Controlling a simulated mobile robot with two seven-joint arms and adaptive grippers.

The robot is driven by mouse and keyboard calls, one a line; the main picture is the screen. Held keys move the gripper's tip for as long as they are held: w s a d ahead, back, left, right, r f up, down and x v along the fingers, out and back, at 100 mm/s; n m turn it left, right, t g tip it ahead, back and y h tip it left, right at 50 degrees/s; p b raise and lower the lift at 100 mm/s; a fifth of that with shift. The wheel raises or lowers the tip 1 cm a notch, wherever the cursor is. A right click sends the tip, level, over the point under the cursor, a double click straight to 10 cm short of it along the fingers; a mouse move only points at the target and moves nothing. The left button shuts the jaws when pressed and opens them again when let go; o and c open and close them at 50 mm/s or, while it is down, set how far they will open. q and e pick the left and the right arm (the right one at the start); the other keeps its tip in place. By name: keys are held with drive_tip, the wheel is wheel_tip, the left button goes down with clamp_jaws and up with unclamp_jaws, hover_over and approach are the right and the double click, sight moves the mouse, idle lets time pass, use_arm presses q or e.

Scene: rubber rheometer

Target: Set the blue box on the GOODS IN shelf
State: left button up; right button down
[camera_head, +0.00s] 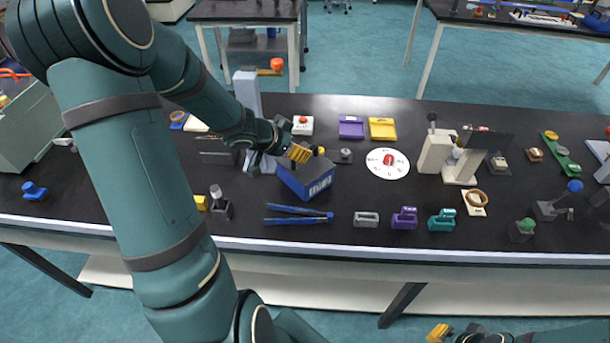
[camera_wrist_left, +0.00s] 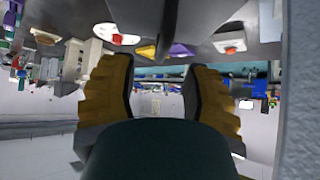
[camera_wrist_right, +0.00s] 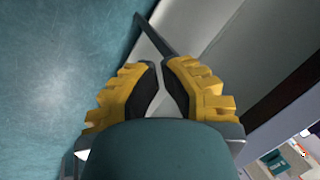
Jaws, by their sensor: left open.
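The blue box (camera_head: 307,180) stands on the black table left of the middle, turned at an angle. It has a dark top and white lettering on its front, too small to read. My left gripper (camera_head: 300,153) is over the box's back edge in the head view; I cannot tell if it touches. In the left wrist view the left gripper (camera_wrist_left: 160,85) is open with nothing between its fingers. My right gripper (camera_head: 440,332) is low in front of the table. In the right wrist view its fingertips (camera_wrist_right: 161,66) are close together, holding nothing visible. I cannot read a GOODS IN label anywhere.
Blue tongs (camera_head: 297,214) lie in front of the box. Purple (camera_head: 350,127) and yellow (camera_head: 382,128) trays and a white dial (camera_head: 388,163) are behind and right. A grey upright stand (camera_head: 247,95) is close behind my left gripper. Small coloured parts line the front edge.

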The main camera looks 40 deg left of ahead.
sight(305, 165)
use_arm(q)
drive_tip(key=shift+b+x, duration=1.75)
drive_tip(key=shift+x, duration=1)
drive_tip(key=shift+a, duration=0.1)
drive_tip(key=shift+c, duration=0.4)
drive_tip(key=shift+s, duration=0.1)
clamp_jaws()
